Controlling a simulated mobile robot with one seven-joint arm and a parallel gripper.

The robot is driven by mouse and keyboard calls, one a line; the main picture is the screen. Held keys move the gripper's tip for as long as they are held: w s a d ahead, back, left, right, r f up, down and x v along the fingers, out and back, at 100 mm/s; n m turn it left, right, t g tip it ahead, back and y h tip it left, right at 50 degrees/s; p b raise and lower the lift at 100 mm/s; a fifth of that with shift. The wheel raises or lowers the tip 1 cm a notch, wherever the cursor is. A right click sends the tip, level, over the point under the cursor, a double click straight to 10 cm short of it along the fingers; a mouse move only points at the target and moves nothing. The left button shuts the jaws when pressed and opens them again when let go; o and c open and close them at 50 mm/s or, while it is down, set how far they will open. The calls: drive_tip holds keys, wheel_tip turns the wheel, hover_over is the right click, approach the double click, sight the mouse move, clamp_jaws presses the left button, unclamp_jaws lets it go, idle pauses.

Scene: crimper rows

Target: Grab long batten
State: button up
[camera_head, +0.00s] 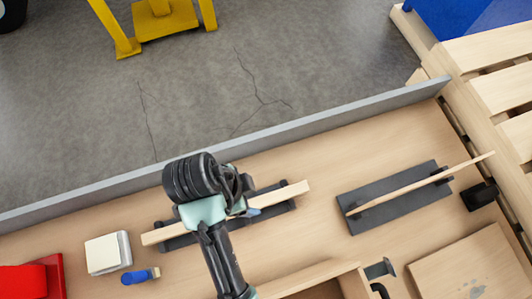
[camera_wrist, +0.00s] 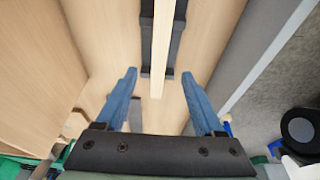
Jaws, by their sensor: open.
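A thick pale batten (camera_head: 285,194) lies along a dark holder (camera_head: 178,243) in the head view, partly hidden by my arm. A thinner pale batten (camera_head: 415,183) lies on a dark plate (camera_head: 392,208) to the right, its right end sticking out past the plate. I cannot tell for sure which is the long one. My gripper (camera_head: 250,211) is over the thick batten. In the wrist view my gripper (camera_wrist: 159,74) is open, its blue fingers on either side of a batten (camera_wrist: 162,45), with a gap at each side. The height between them is unclear.
A grey rail (camera_head: 300,125) runs along the far bench edge. A white block (camera_head: 105,253), a blue-handled item (camera_head: 140,275) and a red box (camera_head: 45,278) are left. A wooden box (camera_head: 310,279) is in front, a black block (camera_head: 479,195) at right. Bench between the holders is clear.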

sight(265, 200)
drive_tip(key=x, duration=0.4)
drive_tip(key=shift+d+f, duration=0.1)
drive_tip(key=x, duration=0.2)
drive_tip(key=p+x, duration=0.1)
drive_tip(key=x, duration=0.1)
drive_tip(key=shift+d, duration=0.4)
drive_tip(key=shift+w+d+f, duration=0.1)
drive_tip(key=shift+f, duration=0.3)
clamp_jaws()
